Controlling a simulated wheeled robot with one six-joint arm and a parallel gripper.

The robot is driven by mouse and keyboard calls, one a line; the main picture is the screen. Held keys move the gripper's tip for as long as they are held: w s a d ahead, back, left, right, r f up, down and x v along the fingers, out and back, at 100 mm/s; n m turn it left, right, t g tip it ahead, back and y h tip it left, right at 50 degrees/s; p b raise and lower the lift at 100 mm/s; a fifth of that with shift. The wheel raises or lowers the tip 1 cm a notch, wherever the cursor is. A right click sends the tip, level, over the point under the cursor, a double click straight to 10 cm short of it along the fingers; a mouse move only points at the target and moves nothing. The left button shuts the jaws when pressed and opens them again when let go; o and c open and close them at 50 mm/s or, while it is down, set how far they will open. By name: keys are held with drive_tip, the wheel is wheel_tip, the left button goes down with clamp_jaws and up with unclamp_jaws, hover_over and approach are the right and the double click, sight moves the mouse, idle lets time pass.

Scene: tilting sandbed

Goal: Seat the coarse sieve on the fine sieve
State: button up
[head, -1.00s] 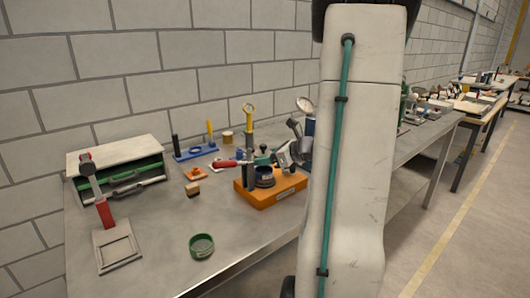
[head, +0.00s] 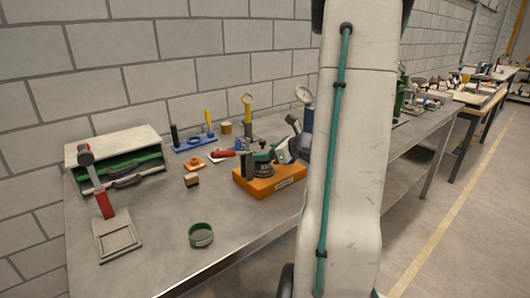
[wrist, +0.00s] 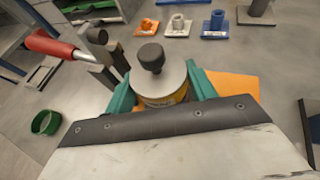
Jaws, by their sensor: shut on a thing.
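My gripper (wrist: 158,92), with teal fingers, is shut on a round piece with a grey top (wrist: 175,80), black knob (wrist: 151,56) and yellow side. It is probably the coarse sieve, but no mesh shows. In the head view my gripper (head: 263,158) holds it low over the orange block (head: 268,185), which also shows in the wrist view (wrist: 236,84). A dark ring (head: 263,169), possibly the fine sieve, shows just under it on the block. I cannot tell whether the two touch. A green ring (head: 201,235) lies apart near the bench's front edge, also in the wrist view (wrist: 46,122).
A red-handled lever (head: 222,154) on a dark post stands close left of my gripper; its handle also shows in the wrist view (wrist: 48,43). A red-and-grey stand (head: 103,206) and a drawer unit (head: 115,152) are at left.

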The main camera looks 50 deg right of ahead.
drive_tip(key=shift+f, duration=0.45)
idle(0.6)
drive_tip(key=o, duration=1.1)
drive_tip(key=shift+c, duration=0.2)
drive_tip(key=v, duration=0.8)
drive_tip(key=shift+f, duration=0.1)
